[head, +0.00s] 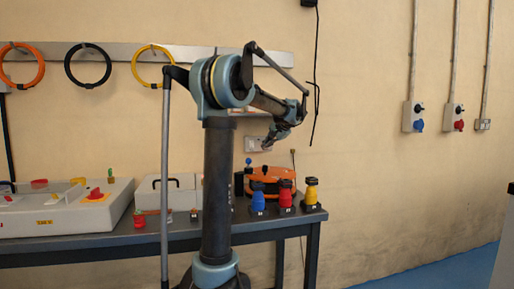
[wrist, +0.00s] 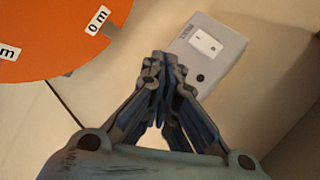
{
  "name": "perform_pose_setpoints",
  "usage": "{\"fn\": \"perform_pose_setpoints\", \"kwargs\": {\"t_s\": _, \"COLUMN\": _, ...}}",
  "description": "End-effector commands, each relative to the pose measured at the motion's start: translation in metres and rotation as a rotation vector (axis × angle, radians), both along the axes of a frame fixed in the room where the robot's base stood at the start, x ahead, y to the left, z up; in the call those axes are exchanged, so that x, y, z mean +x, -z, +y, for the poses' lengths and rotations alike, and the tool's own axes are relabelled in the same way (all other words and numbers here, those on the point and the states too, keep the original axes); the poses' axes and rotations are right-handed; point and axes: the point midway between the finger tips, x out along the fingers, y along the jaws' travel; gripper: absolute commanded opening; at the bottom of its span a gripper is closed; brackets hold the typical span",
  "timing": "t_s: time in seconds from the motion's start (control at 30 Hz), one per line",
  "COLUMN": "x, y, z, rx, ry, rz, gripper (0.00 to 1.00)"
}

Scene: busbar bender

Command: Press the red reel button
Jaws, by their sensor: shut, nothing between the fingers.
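I cannot make out a red reel button in either view. An orange disc (wrist: 45,30) with white labels, one reading "0 m", fills the upper left of the wrist view. An orange reel-like object (head: 262,174) stands on the bench in the head view, partly hidden behind coloured plugs. My gripper (wrist: 165,62) is shut and empty, its fingertips to the right of the disc and apart from it. In the head view my gripper (head: 270,143) is above the orange object, near the wall.
A grey box (wrist: 228,55) with a white switch plate lies beyond my fingertips. Blue (head: 258,202), red (head: 285,198) and yellow (head: 311,193) plugs line the bench's right end. A pale machine (head: 60,215) and a grey case (head: 155,193) stand left. Coloured rings hang above.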

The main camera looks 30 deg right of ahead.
Motion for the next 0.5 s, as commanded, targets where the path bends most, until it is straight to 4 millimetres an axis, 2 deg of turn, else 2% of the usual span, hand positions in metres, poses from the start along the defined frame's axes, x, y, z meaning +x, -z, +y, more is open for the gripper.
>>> {"fn": "perform_pose_setpoints", "kwargs": {"t_s": 0.5, "x": 0.0054, "y": -0.0008, "z": -0.0007, "rx": 0.0, "ry": -0.001, "rz": 0.0, "gripper": 0.0}}
